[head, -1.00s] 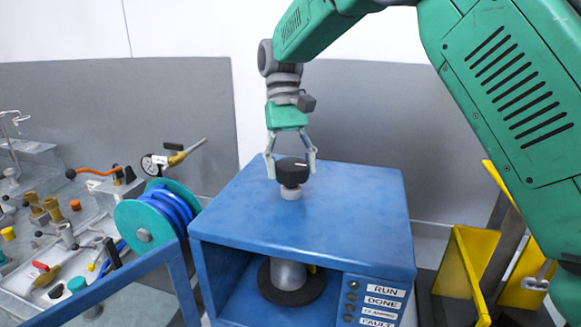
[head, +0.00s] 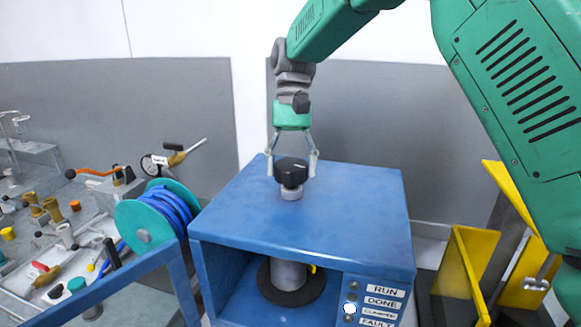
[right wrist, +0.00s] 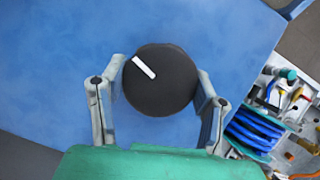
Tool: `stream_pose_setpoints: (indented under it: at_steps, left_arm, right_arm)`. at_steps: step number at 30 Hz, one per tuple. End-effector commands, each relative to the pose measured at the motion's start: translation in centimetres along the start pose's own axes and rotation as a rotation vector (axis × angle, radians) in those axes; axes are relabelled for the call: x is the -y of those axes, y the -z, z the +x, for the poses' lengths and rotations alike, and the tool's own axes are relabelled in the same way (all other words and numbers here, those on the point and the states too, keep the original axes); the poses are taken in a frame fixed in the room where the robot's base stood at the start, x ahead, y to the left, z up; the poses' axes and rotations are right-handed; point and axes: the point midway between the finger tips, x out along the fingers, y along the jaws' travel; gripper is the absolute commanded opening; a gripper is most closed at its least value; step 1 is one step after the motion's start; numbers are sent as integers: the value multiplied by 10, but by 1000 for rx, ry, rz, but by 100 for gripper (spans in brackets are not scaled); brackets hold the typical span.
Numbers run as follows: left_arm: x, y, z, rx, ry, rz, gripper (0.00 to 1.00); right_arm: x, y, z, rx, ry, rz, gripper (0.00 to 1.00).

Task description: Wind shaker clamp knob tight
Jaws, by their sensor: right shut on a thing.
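The black clamp knob (head: 291,171) stands on a short light stem on top of the blue shaker housing (head: 245,213). It has a white pointer line, which in the right wrist view (right wrist: 160,82) points to the upper left. My right gripper (head: 293,175) comes down from above and is shut on the knob, one finger on each side. In the housing's open front a grey cylinder (head: 288,272) stands on a dark round base. The front panel has labels RUN, DONE, CLAMPED and FAULT. The lamp (head: 349,308) beside CLAMPED is lit white. My left gripper is out of view.
Left of the housing are a teal reel with blue hose (head: 172,208) and a bench (head: 30,265) with several valves and fittings. A yellow stand (head: 470,262) is at the right. The housing top around the knob is clear.

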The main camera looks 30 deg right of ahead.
Motion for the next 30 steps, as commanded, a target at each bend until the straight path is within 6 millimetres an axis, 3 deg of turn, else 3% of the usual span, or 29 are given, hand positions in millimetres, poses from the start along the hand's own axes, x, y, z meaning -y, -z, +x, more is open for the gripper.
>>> stream_pose_setpoints:
  at_steps: [3, 4, 5, 17, 20, 30]
  left_arm:
    - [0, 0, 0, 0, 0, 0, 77]
    - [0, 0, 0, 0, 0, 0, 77]
    - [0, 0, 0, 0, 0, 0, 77]
    - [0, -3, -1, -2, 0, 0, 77]
    - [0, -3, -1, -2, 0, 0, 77]
    - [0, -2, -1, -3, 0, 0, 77]
  right_arm:
    - [1, 1, -4, -12, 6, -2, 26]
    - [1, 1, -4, -12, 6, -2, 66]
    - [1, 1, -4, -11, 6, -2, 76]
    - [0, -1, -6, -6, 3, -2, 77]
    - [0, 0, -18, -7, 4, -2, 77]
    - [1, 4, -89, -6, 4, -2, 77]
